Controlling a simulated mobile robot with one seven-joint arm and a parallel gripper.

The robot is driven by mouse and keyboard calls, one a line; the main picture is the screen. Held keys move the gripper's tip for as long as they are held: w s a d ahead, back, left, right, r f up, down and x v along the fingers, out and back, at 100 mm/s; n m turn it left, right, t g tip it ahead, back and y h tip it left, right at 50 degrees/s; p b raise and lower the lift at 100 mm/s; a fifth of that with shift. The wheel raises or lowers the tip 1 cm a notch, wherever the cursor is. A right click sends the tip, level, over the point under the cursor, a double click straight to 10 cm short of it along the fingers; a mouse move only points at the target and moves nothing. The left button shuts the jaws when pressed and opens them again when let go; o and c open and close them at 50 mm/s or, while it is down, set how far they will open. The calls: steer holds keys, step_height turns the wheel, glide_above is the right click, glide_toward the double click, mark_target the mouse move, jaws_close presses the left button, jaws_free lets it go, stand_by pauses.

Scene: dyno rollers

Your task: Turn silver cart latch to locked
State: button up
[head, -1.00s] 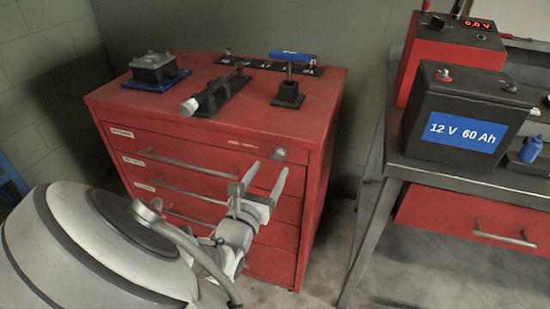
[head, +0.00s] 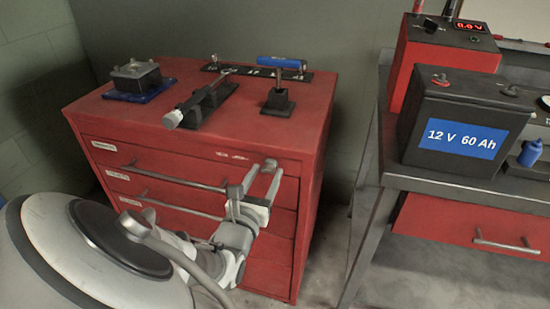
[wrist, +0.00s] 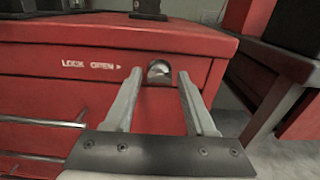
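The silver latch (wrist: 159,72) is a small rounded metal knob on the upper right of the red cart's front (wrist: 40,92). Printed words "LOCK OPEN" with a small arrow (wrist: 90,66) are just left of it. My gripper (wrist: 157,78) is open, its two fingers pointing at the cart front, one on each side of the latch in the picture. Whether they touch it I cannot tell. In the head view my gripper (head: 262,175) is in front of the cart's upper right, and its fingers hide most or all of the latch.
The cart top (head: 240,118) carries a T-handled tool (head: 279,85), a grey clamp-like tool (head: 198,105) and a block on a blue base (head: 138,80). Drawer handles (head: 180,176) stick out of the front. A workbench (head: 385,165) with a battery (head: 455,135) stands at right.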

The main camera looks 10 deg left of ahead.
jaws_close()
steer(key=shift+r+p, duration=0.15)
steer(key=shift+p, duration=0.4)
steer(key=shift+r+n+p, duration=0.15)
steer(key=shift+n+p, duration=0.45)
steer(key=shift+p, duration=0.5)
steer(key=n+p, duration=0.1)
steer(key=p, duration=0.2)
steer(key=shift+r+n, duration=0.1)
steer(key=shift+n, duration=0.2)
steer(key=n+p, duration=0.5)
steer(key=p, duration=0.3)
steer(key=shift+a, duration=0.1)
steer(key=n+p, duration=0.4)
steer(key=p, duration=0.1)
steer(key=shift+f+n, duration=0.25)
steer(key=shift+n, duration=0.15)
steer(key=shift+a+f+n+p, duration=0.15)
steer(key=shift+n+p, duration=0.6)
steer(key=shift+n, duration=0.55)
steer(key=shift+d+f+n+p, duration=0.15)
steer(key=shift+n+p, duration=0.6)
steer(key=shift+n, duration=0.55)
steer(key=shift+a, duration=0.1)
